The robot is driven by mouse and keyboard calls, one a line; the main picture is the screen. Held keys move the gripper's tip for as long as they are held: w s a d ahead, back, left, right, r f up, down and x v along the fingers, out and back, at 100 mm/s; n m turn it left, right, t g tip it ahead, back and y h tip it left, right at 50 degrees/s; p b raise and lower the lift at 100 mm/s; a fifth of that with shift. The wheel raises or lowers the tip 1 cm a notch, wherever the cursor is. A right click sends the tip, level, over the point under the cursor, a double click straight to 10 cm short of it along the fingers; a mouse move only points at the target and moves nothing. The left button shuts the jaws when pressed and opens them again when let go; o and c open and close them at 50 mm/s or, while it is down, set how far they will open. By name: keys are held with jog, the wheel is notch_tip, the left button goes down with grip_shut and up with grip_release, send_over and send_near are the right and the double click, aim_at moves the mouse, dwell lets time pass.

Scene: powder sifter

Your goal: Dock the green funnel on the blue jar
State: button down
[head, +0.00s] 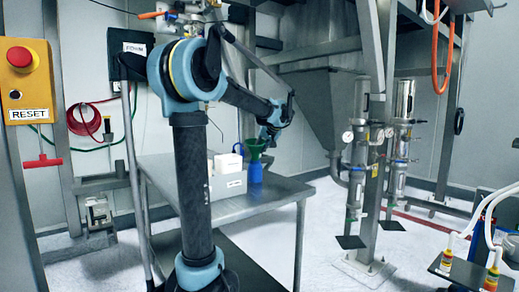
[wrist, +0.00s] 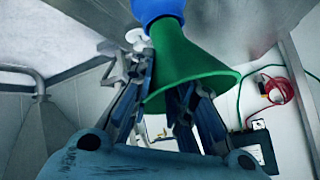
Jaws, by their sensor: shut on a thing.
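The green funnel (head: 258,147) is at the blue jar (head: 255,172), which stands upright on the metal table. In the wrist view the funnel (wrist: 185,65) has its narrow end against the jar (wrist: 158,8) and its wide mouth on the far side from it. The contact points are partly hidden. I cannot tell how deep the narrow end sits in the jar.
A white box (head: 229,178) stands on the table (head: 215,207) to the left of the jar. The table's front right is clear. A metal hopper and vertical pipes (head: 358,170) stand to the right. A red hose coil (head: 84,119) hangs on the wall at left.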

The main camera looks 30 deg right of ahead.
jog(key=shift+f, duration=0.85)
dwell(0.5)
jog(key=shift+r, duration=0.8)
dwell(0.7)
jog(key=shift+f, duration=0.8)
dwell(0.5)
jog(key=c, duration=1.7)
grip_release()
jog(key=shift+v, duration=5.5)
